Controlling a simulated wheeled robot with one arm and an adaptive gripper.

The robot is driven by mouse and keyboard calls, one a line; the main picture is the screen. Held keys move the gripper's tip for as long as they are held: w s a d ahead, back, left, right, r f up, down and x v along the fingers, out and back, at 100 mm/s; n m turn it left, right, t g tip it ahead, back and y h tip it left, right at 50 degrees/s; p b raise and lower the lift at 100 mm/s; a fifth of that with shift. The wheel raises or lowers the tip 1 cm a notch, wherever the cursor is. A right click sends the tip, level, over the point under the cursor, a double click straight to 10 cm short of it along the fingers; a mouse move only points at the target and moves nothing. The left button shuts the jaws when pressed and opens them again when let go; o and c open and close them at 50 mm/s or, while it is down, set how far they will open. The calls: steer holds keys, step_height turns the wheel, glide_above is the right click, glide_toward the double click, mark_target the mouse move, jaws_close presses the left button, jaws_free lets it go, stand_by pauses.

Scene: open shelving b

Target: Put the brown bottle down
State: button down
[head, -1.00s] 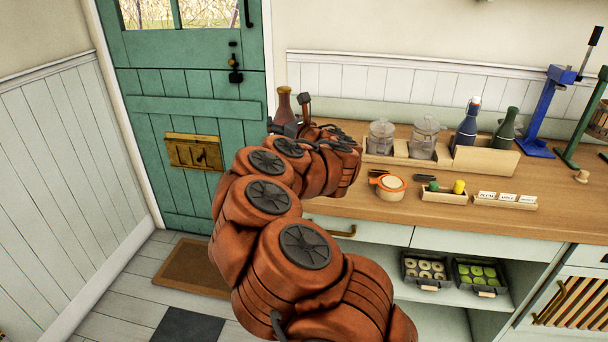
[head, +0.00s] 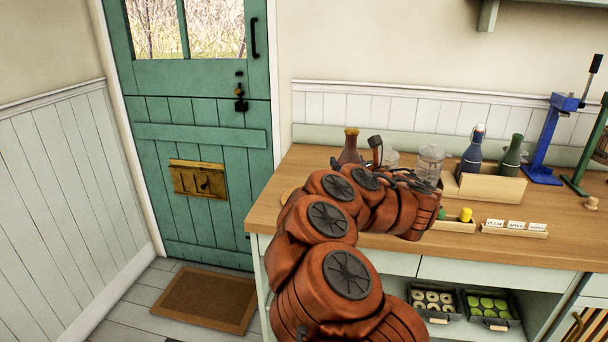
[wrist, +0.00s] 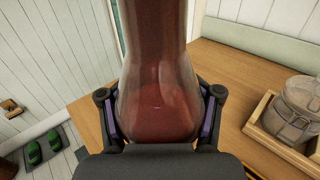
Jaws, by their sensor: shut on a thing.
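The brown bottle (head: 350,147) stands upright in my gripper (head: 357,160), over the left, back part of the wooden counter (head: 273,205) in the head view. In the wrist view the reddish-brown glass bottle (wrist: 158,75) fills the middle, with a finger of my gripper (wrist: 161,100) on each side. The gripper is shut on it. My arm hides the bottle's lower part in the head view, and my palm hides its near base in the wrist view. I cannot tell whether its base touches the counter.
A clear jar (head: 430,163) stands right of the gripper; a wooden tray with a jar (wrist: 293,112) also shows in the wrist view. Farther right are a blue bottle (head: 471,155), a green bottle (head: 511,158) and a blue press (head: 548,140). The counter's left end looks mostly clear.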

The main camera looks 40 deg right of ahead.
steer(key=w+a+f+p, duration=0.1)
steer(key=w+f, duration=0.1)
steer(key=w, duration=0.4)
steer(key=w+a+f+p, duration=0.1)
steer(key=w+f+p, duration=0.1)
steer(key=w, duration=0.5)
steer(key=shift+f, duration=0.25)
steer(key=shift+f, duration=0.2)
steer(key=shift+c, duration=1.1)
jaws_free()
steer(key=shift+r, duration=0.1)
